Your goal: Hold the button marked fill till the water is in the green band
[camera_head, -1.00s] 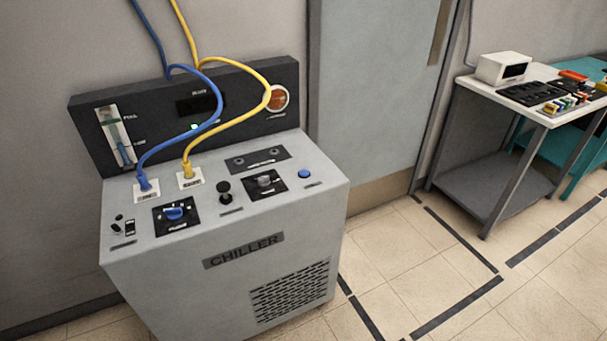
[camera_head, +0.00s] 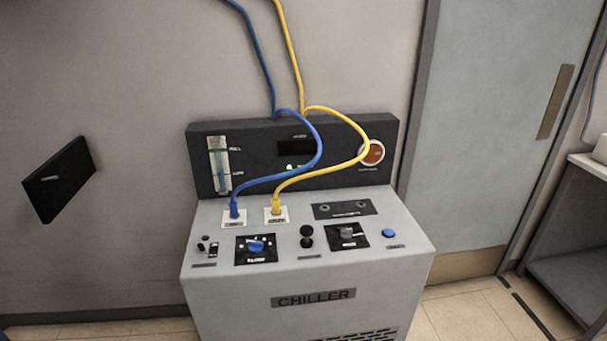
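The grey chiller (camera_head: 240,295) stands against the wall in the head view. A blue push button (camera_head: 389,233) sits at the right of its top, with a small label below it too blurred to read. The water gauge (camera_head: 220,166) is a pale upright tube at the left of the dark back panel, with a green band (camera_head: 217,150) near its top by a full mark. The blue water column (camera_head: 222,182) stands low, around the lower mark and below the green band. Neither of my grippers shows in the view.
A blue hose (camera_head: 262,62) and a yellow hose (camera_head: 290,50) run from the top up the wall. A blue knob (camera_head: 256,246), a black knob (camera_head: 306,236) and a grey knob (camera_head: 347,232) are on the top. A grey door (camera_head: 490,120) and shelving (camera_head: 570,255) stand to the right.

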